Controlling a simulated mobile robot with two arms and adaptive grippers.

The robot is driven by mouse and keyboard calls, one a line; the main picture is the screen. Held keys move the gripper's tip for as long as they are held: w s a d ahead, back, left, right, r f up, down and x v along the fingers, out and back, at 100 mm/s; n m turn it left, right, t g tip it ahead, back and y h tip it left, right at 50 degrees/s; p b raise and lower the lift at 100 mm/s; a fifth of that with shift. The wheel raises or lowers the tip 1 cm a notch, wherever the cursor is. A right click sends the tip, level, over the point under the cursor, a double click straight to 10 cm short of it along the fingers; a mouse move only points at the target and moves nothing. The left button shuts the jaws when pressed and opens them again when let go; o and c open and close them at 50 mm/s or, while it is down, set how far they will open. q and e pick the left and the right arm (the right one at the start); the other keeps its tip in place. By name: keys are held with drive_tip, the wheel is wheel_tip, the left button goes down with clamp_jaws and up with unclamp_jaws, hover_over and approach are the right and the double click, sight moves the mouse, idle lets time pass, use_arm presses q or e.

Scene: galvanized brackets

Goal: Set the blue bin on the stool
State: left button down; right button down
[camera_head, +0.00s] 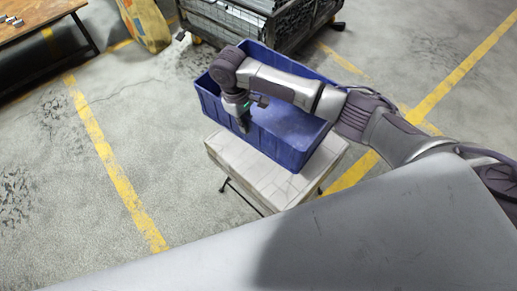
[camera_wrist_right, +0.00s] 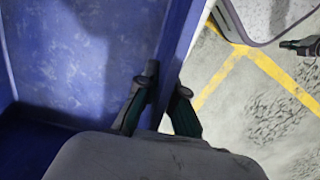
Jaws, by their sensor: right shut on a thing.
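The blue bin (camera_head: 284,137) is at the middle of the head view, long and open at the top. It is over the pale-topped stool (camera_head: 252,174), whose near part of the top shows bare. I cannot tell whether the bin's bottom touches the stool. My right gripper (camera_head: 243,121) is at the bin's near left wall. In the right wrist view my right gripper (camera_wrist_right: 158,105) has one finger on each side of the bin's wall (camera_wrist_right: 180,40) and is shut on it. My left gripper is not in view.
A wire-sided metal cart (camera_head: 262,18) stands just behind the bin. A yellow sack-like thing (camera_head: 146,22) and a wooden table (camera_head: 35,18) with small metal parts are at the back left. The grey floor (camera_head: 60,190) with yellow lines is clear at the left.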

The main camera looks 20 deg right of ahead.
drive_tip(key=s+f, duration=0.5)
drive_tip(key=f, duration=0.2)
drive_tip(key=shift+s+d+f, duration=0.25)
drive_tip(key=shift+s+d, duration=0.15)
drive_tip(key=shift+d, duration=0.05)
drive_tip(key=c, duration=1.8)
unclamp_jaws()
drive_tip(key=shift+s+f, duration=0.1)
drive_tip(key=shift+f, duration=0.1)
drive_tip(key=o, duration=0.5)
wheel_tip(320, 180, up, 12)
drive_tip(key=w+a+p, duration=0.1)
drive_tip(key=shift+w+a, duration=0.15)
drive_tip(key=shift+w, duration=0.05)
